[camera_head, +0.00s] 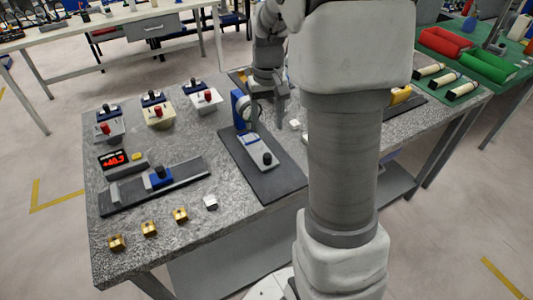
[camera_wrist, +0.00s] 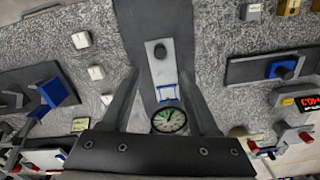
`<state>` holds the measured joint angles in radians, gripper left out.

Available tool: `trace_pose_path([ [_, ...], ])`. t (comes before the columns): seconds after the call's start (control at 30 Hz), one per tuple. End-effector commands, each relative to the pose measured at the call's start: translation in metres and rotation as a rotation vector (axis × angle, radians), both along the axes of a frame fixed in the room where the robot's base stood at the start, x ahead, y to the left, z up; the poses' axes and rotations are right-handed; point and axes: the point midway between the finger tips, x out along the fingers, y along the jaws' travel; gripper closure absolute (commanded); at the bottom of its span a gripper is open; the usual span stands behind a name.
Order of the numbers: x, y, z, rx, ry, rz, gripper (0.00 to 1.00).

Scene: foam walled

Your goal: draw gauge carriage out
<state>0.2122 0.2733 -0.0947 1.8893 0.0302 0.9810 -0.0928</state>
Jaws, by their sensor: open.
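The gauge carriage (camera_head: 254,150) is a light grey plate with a black knob (camera_head: 267,158) at its near end. It lies on a dark base plate (camera_head: 286,181) in the middle of the table. A blue gauge stand (camera_head: 238,107) rises behind it. In the wrist view the carriage (camera_wrist: 152,72) and its knob (camera_wrist: 160,52) are clear, with a round dial (camera_wrist: 168,120) nearer the palm. My gripper (camera_head: 267,112) is open and empty above the back of the carriage. In the wrist view its fingers (camera_wrist: 158,80) straddle the carriage, apart from the knob.
Left of the base plate are a dark rail with a blue block (camera_head: 160,177) and a red-digit display (camera_head: 113,160). Several red-knobbed units stand at the back left. Small brass blocks (camera_head: 149,228) and a white block (camera_head: 210,202) line the front edge. My arm hides the right side.

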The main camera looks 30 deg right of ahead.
Motion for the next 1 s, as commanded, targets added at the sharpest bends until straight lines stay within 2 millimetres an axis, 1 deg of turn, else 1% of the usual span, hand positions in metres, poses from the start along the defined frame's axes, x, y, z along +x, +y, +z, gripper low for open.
trace_pose_path([
  [0.03,-0.001,0.000,-0.015,0.001,0.005,0.000,0.39],
  [0.2,-0.001,0.000,-0.052,0.002,0.004,0.000,0.39],
  [0.4,-0.001,0.000,-0.090,0.002,0.003,-0.001,0.39],
  [0.5,0.000,0.000,-0.102,0.001,0.002,-0.001,0.39],
  [0.7,0.000,0.000,-0.114,0.000,0.000,0.000,0.39],
  [0.97,0.000,0.000,-0.115,0.000,-0.001,0.000,0.39],
  [1.0,0.000,0.000,-0.115,0.000,-0.001,0.000,0.44],
])
